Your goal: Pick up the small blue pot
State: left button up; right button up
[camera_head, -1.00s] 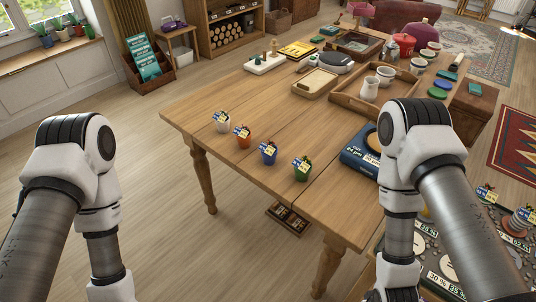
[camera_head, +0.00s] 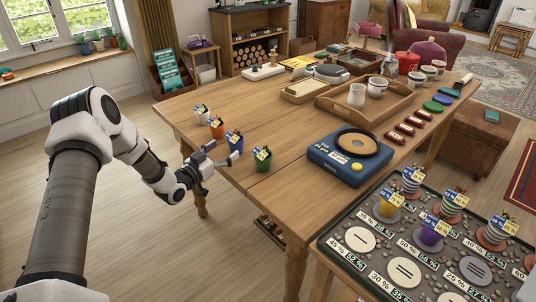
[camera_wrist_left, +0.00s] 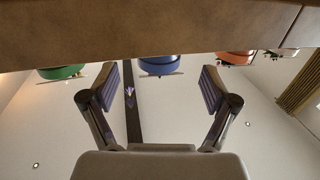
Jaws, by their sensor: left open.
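The small blue pot (camera_head: 236,146) stands on the wooden table near its front edge, between an orange pot (camera_head: 217,131) and a green pot (camera_head: 262,160). It carries a small tag. My left gripper (camera_head: 223,154) is open at the table edge, its fingers reaching toward the blue pot. The left wrist view appears upside down. There the blue pot (camera_wrist_left: 160,66) lies straight ahead, centred between the open fingers (camera_wrist_left: 160,76); whether they touch it I cannot tell. My right gripper is not in view.
A white pot (camera_head: 202,113) stands left of the orange one. The green and orange pots sit close on either side. A blue kitchen scale (camera_head: 335,167) and a wooden tray (camera_head: 370,118) lie further right. The table between pots and scale is clear.

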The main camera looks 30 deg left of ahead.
aim_at(230, 144)
pick_arm(q)
jog(key=w, duration=0.2)
jog(key=w+d, duration=0.1)
jog(key=w, duration=0.3)
jog(key=shift+d+r, duration=0.15)
jog(key=shift+r, duration=0.15)
jog(key=shift+s, duration=0.1)
jog(key=c, duration=1.4)
jog(key=shift+r, duration=0.1)
